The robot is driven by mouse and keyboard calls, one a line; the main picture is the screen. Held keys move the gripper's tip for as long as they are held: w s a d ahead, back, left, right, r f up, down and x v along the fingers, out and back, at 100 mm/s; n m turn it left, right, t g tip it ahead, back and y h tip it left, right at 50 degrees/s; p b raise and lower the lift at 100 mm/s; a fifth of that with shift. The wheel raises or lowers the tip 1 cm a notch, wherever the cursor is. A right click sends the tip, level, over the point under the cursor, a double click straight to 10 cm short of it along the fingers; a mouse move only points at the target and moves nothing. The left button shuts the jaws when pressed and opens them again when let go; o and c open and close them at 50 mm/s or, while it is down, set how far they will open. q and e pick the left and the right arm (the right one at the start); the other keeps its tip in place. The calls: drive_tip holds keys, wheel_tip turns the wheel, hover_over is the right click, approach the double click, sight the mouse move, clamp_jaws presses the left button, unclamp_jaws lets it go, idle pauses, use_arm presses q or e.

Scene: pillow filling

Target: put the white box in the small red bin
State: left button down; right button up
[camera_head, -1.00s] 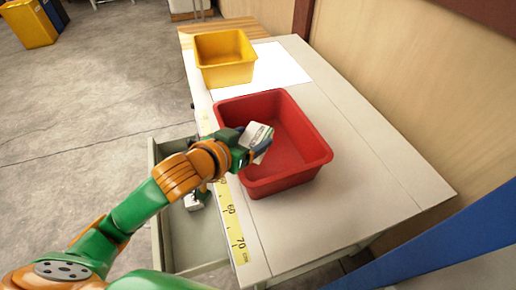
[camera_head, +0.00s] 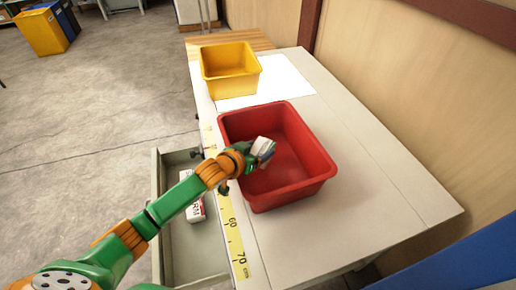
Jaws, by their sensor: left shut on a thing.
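The small red bin (camera_head: 312,172) stands open-topped on the table. The white box (camera_head: 265,147) is at its left part, over or inside the bin's opening; its exact height above the floor of the bin is hard to tell. My left gripper (camera_head: 257,155) is shut on the white box, reaching across the bin's left rim. The fingers are partly hidden by the box and the wrist. My right gripper is not in view.
A yellow bin (camera_head: 230,71) stands behind the red bin, partly on a white sheet (camera_head: 288,84). An open drawer (camera_head: 196,258) below the table's left edge holds another white item (camera_head: 193,196). The table's right side (camera_head: 385,190) is clear.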

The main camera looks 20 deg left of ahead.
use_arm(q)
drive_tip(key=shift+s+f, duration=0.1)
drive_tip(key=shift+f, duration=0.2)
drive_tip(key=shift+f+b, duration=0.3)
unclamp_jaws()
drive_tip(key=shift+d, duration=0.1)
drive_tip(key=shift+r, duration=0.15)
drive_tip(key=shift+r+p, duration=0.4)
drive_tip(key=shift+r, duration=0.1)
drive_tip(key=v, duration=1.2)
